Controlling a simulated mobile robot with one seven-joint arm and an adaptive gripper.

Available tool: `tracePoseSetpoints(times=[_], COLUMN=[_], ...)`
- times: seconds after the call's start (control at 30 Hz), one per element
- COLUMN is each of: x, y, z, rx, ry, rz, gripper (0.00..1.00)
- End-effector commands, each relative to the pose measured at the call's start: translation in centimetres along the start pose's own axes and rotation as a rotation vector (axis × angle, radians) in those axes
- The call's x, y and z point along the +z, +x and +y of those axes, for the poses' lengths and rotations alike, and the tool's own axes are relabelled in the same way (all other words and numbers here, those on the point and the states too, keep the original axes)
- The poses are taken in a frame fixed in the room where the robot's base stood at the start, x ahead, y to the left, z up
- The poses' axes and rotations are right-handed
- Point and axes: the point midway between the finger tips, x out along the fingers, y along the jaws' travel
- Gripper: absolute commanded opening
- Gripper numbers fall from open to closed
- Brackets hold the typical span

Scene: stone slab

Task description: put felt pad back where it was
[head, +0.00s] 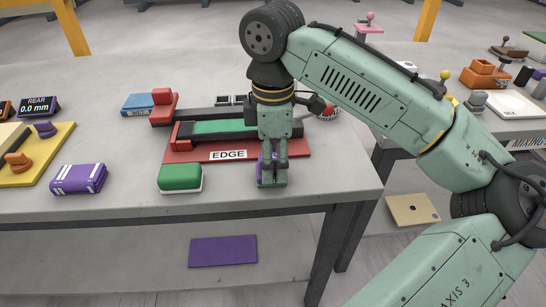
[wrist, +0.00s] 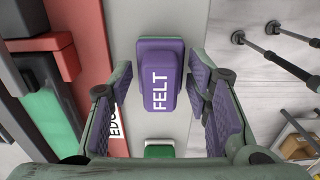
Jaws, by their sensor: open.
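The felt pad (wrist: 158,82) is a purple block with a white FELT label, lying on the grey slab in the wrist view. In the head view my gripper (head: 271,182) points down near the front edge of the slab, right of a green and white block (head: 180,177). There the gripper largely hides the pad.
A red base (head: 210,153) marked EDGE, carrying a green strip (head: 218,127) and dark rails, lies close behind and left of my gripper. A purple striped block (head: 78,179) and a yellow tray (head: 55,155) are further left. A purple panel (head: 222,251) lies on the lower shelf.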

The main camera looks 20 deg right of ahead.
Motion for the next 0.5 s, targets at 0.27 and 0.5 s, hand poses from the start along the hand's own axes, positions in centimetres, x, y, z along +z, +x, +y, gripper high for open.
tracePoseSetpoints(times=[0.27,0.5], x=[0.0,-0.1], y=[-0.6,-5.0], z=[0.0,0.1], rx=[0.000,0.003], ry=[0.000,-0.002], rz=[0.000,0.001], gripper=[0.45,0.45])
